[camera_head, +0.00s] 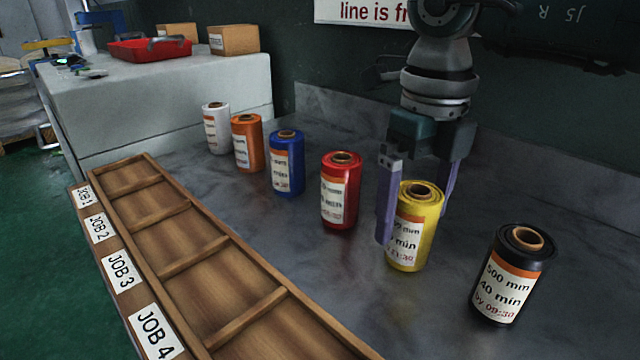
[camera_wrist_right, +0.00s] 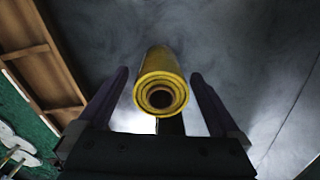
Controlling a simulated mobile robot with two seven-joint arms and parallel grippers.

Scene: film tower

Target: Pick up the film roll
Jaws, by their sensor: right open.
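Several film rolls stand upright in a row on the grey table: white (camera_head: 216,128), orange (camera_head: 247,143), blue (camera_head: 287,163), red (camera_head: 341,190), yellow (camera_head: 414,228) and black (camera_head: 512,275). Each has a printed label. My right gripper (camera_head: 415,210) points down with its purple fingers on either side of the yellow roll. In the right wrist view the yellow roll (camera_wrist_right: 161,82) sits between the two open fingers, with a visible gap to each. The gripper is open and holds nothing. My left gripper is not in view.
A wooden tray (camera_head: 160,187) with compartments labelled JOB 1 to JOB 4 lies left of the rolls. The red and black rolls stand on either side of the yellow one. A white counter with a red bin (camera_head: 150,49) and cardboard boxes (camera_head: 234,40) is behind.

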